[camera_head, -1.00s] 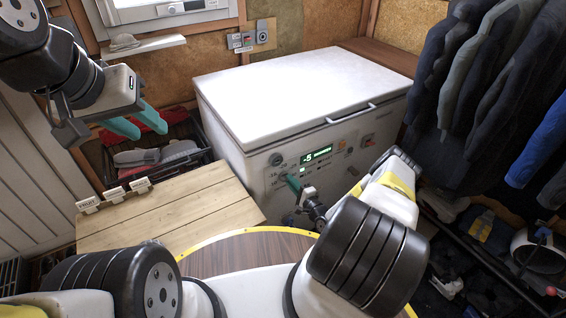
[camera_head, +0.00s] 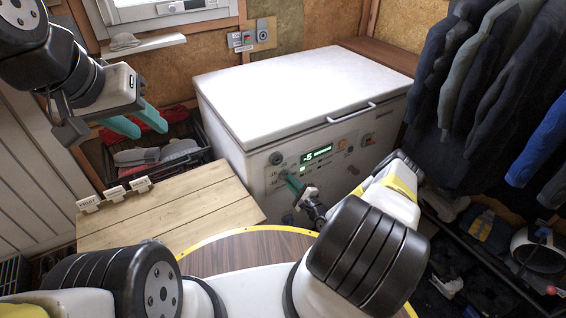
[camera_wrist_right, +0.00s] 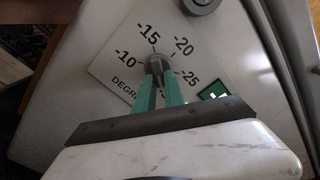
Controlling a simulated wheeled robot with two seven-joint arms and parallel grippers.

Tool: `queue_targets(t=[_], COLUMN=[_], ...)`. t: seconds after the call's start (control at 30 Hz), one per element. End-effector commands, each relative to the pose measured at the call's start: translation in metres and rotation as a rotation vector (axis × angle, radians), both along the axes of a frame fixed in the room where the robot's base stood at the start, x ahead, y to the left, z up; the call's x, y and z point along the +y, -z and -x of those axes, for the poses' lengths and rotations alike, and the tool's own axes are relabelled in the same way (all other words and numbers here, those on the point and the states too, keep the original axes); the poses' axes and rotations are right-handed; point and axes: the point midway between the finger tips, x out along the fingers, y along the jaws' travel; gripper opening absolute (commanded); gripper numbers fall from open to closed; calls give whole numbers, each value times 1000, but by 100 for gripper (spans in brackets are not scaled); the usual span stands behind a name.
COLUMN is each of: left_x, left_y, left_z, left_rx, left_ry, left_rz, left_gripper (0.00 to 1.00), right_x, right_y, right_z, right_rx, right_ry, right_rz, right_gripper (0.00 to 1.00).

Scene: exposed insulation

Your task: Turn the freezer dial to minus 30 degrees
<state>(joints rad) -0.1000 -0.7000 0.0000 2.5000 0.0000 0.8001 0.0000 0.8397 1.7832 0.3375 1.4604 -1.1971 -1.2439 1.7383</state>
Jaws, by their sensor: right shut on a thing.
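The white chest freezer (camera_head: 300,97) stands in the middle of the head view, lid closed. Its front panel has a lit green display (camera_head: 316,153) reading -5. The grey dial (camera_wrist_right: 156,65) shows in the right wrist view on a white scale plate (camera_wrist_right: 118,73) with marks -10, -15, -20 and -25; the rest is hidden. Where the dial points is unclear. My right gripper (camera_wrist_right: 159,86) is shut on the dial; in the head view its fingers (camera_head: 290,181) cover it. My left gripper (camera_head: 144,122) is open and empty, raised at the upper left.
A wooden bench top (camera_head: 165,215) with small label cards stands left of the freezer. A dark crate (camera_head: 185,150) with shoes is behind it. Dark coats (camera_head: 470,90) hang at the right above a low shoe rack. A round knob (camera_wrist_right: 200,4) is near the dial.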

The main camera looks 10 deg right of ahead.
Motion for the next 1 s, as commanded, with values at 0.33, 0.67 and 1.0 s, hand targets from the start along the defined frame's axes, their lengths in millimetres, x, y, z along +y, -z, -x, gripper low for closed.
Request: queue_targets(t=[0.33,0.67,1.0], left_x=[0,0,0], left_y=[0,0,0], left_z=[0,0,0], left_rx=[0,0,0], left_ry=[0,0,0], left_rz=[0,0,0], left_gripper=[36,36,36], right_x=[-1,-3,-22], right_y=[1,1,1], right_z=[0,6,57], right_rx=[3,3,3], right_ry=[2,2,3], right_rz=[0,0,-1], right_gripper=[35,35,35])
